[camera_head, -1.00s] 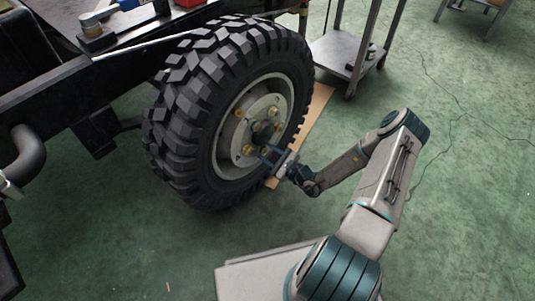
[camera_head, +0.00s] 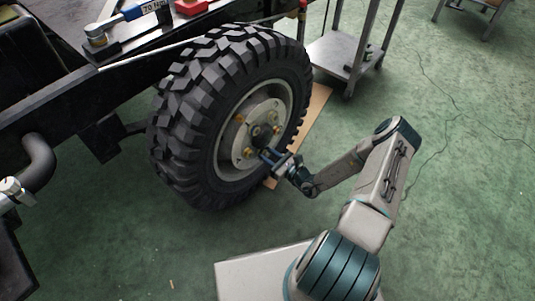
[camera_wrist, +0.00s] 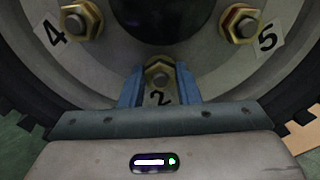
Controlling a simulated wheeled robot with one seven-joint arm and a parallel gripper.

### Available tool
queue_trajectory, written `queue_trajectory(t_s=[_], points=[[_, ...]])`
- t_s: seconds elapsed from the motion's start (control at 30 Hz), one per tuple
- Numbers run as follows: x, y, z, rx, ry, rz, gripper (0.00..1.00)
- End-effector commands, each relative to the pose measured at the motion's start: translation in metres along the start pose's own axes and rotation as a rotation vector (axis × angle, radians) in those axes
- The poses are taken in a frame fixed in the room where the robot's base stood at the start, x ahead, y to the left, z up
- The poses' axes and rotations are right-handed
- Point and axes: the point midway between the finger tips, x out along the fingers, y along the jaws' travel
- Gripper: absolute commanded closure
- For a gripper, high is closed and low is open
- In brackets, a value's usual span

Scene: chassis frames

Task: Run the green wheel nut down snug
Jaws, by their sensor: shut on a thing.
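A knobbly black tyre (camera_head: 190,125) on a pale rim with a grey hub (camera_head: 258,110) stands upright beside the vehicle frame. In the wrist view the nut by label 2 (camera_wrist: 159,71) is brass-toned with a stud end in its middle; I see no clear green on it. My gripper (camera_wrist: 159,82) is shut on this nut, one blue finger on each side. In the head view my gripper (camera_head: 267,156) reaches the lower hub from the right and hides this nut. Brass nuts also sit by label 4 (camera_wrist: 82,20) and label 5 (camera_wrist: 240,23).
The black frame (camera_head: 60,100) runs along the left, with a torque wrench (camera_head: 113,24) lying on top. A grey metal trolley (camera_head: 342,57) stands behind the wheel. A flat brown board (camera_head: 317,103) lies by the tyre. The green floor at right is open.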

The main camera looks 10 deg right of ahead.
Motion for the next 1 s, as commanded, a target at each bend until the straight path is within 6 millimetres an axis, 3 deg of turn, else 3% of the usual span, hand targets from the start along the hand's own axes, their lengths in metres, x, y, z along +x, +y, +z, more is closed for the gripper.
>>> queue_trajectory(t_s=[0.23,0.27,0.33,0.73,0.87,1.0], points=[[0.000,0.002,-0.001,0.003,0.001,0.004,0.94],[0.000,0.002,-0.001,0.003,0.001,0.004,0.68],[0.000,0.002,-0.001,0.003,0.001,0.003,0.49],[-0.008,0.000,0.000,0.001,0.002,-0.001,0.49],[-0.029,0.000,0.002,0.002,0.002,-0.003,0.49],[-0.062,0.000,0.003,0.002,0.002,-0.003,0.49]])
